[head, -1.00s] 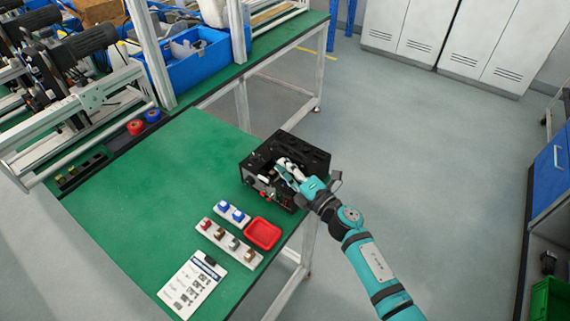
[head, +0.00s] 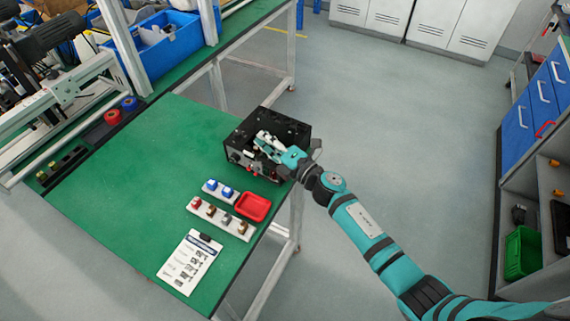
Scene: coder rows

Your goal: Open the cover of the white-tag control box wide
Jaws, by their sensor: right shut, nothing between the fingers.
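A black control box (head: 241,139) sits at the right edge of the green table (head: 150,190). Its dark interior shows, and a black panel stands along its far side. The gripper and wrist hide part of the box's interior and right side. My left gripper is not in view.
A red tray (head: 253,207), a strip with blue-topped parts (head: 219,190), a strip of several small parts (head: 220,217) and a printed sheet (head: 189,263) lie in front of the box. A blue bin (head: 160,43) is at the back. Open floor lies right of the table.

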